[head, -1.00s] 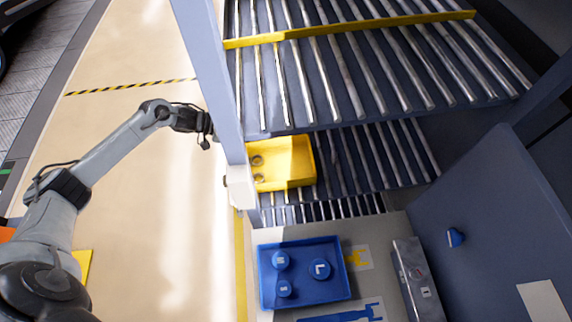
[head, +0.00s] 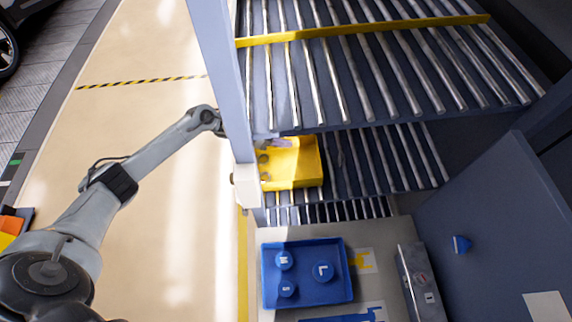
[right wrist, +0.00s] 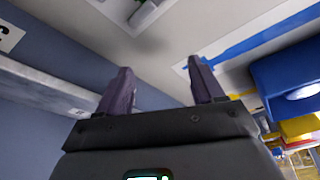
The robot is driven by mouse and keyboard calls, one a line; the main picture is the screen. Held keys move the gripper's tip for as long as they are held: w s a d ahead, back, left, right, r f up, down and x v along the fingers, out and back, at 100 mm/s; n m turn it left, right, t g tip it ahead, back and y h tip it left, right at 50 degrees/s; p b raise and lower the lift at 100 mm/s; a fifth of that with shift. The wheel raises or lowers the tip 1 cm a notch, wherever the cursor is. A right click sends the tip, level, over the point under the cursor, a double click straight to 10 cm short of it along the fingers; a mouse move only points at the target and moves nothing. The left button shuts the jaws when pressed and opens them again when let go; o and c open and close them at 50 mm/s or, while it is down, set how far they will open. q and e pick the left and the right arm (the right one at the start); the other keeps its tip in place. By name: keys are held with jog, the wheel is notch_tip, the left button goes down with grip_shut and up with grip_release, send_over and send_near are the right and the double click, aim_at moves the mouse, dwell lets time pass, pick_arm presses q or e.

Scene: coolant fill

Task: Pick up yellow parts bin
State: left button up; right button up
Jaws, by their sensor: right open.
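The yellow parts bin (head: 305,172) sits on the middle roller shelf in the head view, just right of the pale upright post. Round parts show dimly inside its left side. My left arm reaches in behind the post, and my left gripper (head: 272,144) shows only in small part at the bin's far left corner. The post hides its wrist, and I cannot tell whether its fingers touch the bin. My right gripper (right wrist: 159,66) is open and empty in the right wrist view, over a grey surface.
The pale post (head: 224,85) stands between my left arm and the shelves. A blue tray (head: 345,292) with blue round pieces lies on the grey worktop below. The upper roller shelf (head: 370,70) overhangs the bin.

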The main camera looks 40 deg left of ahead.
pick_arm(q)
grip_shut()
jog(key=shift+r, duration=0.15)
dwell(0.4)
